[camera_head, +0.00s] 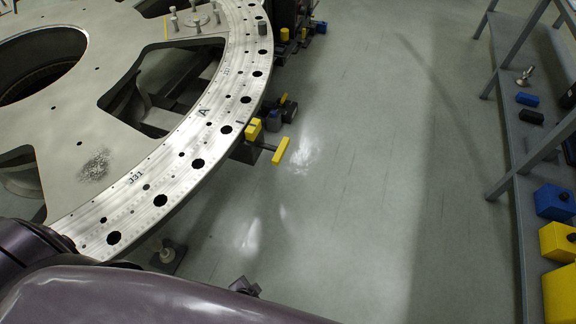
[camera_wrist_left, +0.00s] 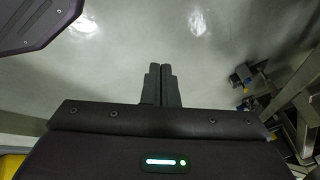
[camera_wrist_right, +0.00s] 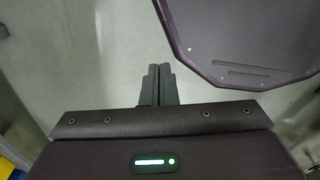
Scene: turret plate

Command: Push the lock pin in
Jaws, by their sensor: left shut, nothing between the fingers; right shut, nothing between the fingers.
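The large grey turret plate (camera_head: 150,185) fills the upper left of the head view, with a ring of dark holes along its rim marked "A" and "J31". At its right edge sits a dark fixture with a yellow block (camera_head: 253,130). A yellow bar handle (camera_head: 282,151) stands out from it on a thin dark rod, apart from the rim; this looks like the lock pin. How deep the pin sits is not visible. My left gripper (camera_wrist_left: 161,70) is shut and empty over bare floor. My right gripper (camera_wrist_right: 160,70) is also shut and empty, over floor.
A grey shelf rack (camera_head: 518,190) stands along the right, with blue (camera_head: 554,202) and yellow (camera_head: 558,242) blocks on it. Another fixture with yellow parts (camera_head: 285,34) is farther along the rim. The floor (camera_head: 370,180) between is clear. My purple arm covers the lower left.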

